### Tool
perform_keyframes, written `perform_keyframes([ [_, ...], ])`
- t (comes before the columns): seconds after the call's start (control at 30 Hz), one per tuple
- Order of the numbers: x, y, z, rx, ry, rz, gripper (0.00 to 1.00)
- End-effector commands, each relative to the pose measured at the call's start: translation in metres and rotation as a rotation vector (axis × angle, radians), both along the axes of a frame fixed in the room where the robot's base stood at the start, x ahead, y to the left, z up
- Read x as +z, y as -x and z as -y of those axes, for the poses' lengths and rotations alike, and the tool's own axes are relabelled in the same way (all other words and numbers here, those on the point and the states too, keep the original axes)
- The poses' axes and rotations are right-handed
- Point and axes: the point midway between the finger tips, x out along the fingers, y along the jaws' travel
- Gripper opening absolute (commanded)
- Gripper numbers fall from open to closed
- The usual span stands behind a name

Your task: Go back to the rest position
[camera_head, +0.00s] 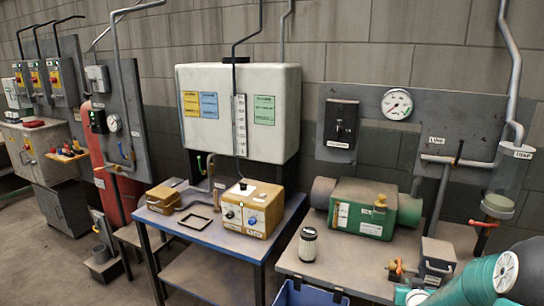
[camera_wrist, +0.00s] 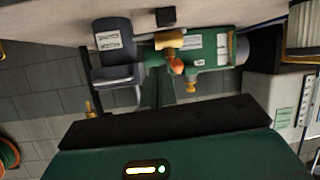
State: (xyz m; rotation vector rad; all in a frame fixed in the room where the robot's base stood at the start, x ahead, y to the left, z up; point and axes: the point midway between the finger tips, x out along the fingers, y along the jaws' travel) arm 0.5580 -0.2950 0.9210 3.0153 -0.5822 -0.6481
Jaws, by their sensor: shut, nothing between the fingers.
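In the wrist view my gripper (camera_wrist: 158,88) shows as narrow green fingers, shut together with nothing between them. They stick out past a wide dark bar and a green housing with a lit strip, which are my own parts. Behind the fingertips are a brass and orange valve and the green pump on the right bench, seen upside down. I cannot tell the exact gap to them. In the head view my teal arm is folded at the bottom right corner, and my gripper does not show there.
The right bench (camera_head: 345,272) carries the green pump (camera_head: 352,205), a jar (camera_head: 308,244), the orange valve (camera_head: 396,269) and a grey box (camera_head: 437,262). A blue table (camera_head: 205,235) holds a yellow control box (camera_head: 248,208). A white tank (camera_head: 225,130) hangs behind. Floor is clear at lower left.

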Motion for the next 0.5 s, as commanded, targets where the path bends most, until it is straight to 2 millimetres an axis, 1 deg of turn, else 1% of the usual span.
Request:
perform_keyframes([
  [0.03, 0.018, -0.002, -0.017, 0.026, 0.007, -0.027, 0.0],
  [0.17, 0.049, 0.005, -0.057, 0.073, 0.003, -0.115, 0.0],
  [0.2, 0.059, 0.009, -0.069, 0.084, -0.001, -0.14, 0.0],
  [0.27, 0.073, 0.015, -0.086, 0.1, -0.004, -0.176, 0.0],
  [0.3, 0.081, 0.021, -0.098, 0.11, -0.008, -0.201, 0.0],
  [0.37, 0.094, 0.03, -0.116, 0.125, -0.013, -0.236, 0.0],
  [0.5, 0.123, 0.059, -0.156, 0.153, -0.032, -0.311, 0.0],
])
